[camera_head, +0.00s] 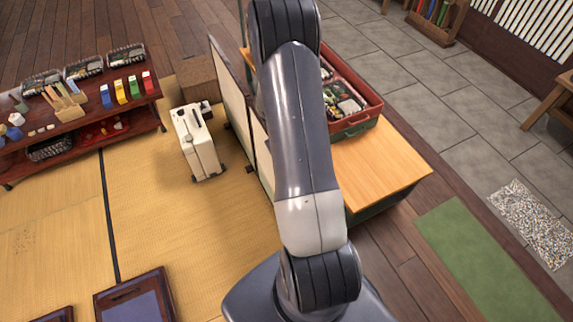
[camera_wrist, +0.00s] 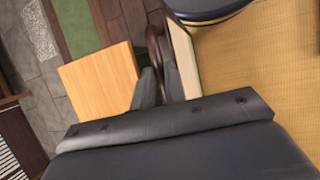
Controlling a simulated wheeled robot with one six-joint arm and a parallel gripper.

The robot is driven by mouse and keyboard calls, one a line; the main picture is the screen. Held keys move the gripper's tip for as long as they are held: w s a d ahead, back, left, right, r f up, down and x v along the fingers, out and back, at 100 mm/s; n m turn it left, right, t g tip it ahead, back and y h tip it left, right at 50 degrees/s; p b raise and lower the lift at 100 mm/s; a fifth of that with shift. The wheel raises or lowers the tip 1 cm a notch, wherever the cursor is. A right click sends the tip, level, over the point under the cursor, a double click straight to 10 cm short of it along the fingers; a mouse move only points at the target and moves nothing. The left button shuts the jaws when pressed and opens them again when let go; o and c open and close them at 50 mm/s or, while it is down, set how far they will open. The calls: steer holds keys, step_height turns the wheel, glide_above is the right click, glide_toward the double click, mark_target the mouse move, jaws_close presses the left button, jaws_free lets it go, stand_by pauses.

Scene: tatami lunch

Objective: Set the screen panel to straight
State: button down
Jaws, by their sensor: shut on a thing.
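The folding screen (camera_head: 230,85) stands on the tatami beside the wooden counter, with pale panels in dark frames. Its nearer panel (camera_head: 262,150) is partly hidden behind my arm. My gripper (camera_wrist: 160,82) is shut on that dark edge of the screen panel. The head view does not show my gripper, as my arm covers it. The exact angle between the panels is hard to tell.
A white suitcase (camera_head: 197,145) stands left of the screen. The wooden counter (camera_head: 380,165), with a red tray (camera_head: 362,122) of food boxes, is at its right. A low shelf (camera_head: 80,125) with goods is at the left. Open tatami (camera_head: 190,225) lies in front.

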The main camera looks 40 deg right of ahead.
steer(key=shift+w+d+r, duration=0.1)
steer(key=shift+w+d, duration=0.05)
steer(key=shift+d, duration=0.15)
steer(key=c, duration=1.5)
jaws_free()
steer(key=shift+d, duration=0.15)
steer(key=shift+o, duration=0.2)
steer(key=v, duration=1)
steer(key=shift+r+p, duration=0.3)
steer(key=x, duration=0.7)
steer(key=a+x, duration=0.1)
steer(key=x, duration=0.2)
steer(key=shift+f, duration=0.4)
steer(key=shift+a, duration=0.5)
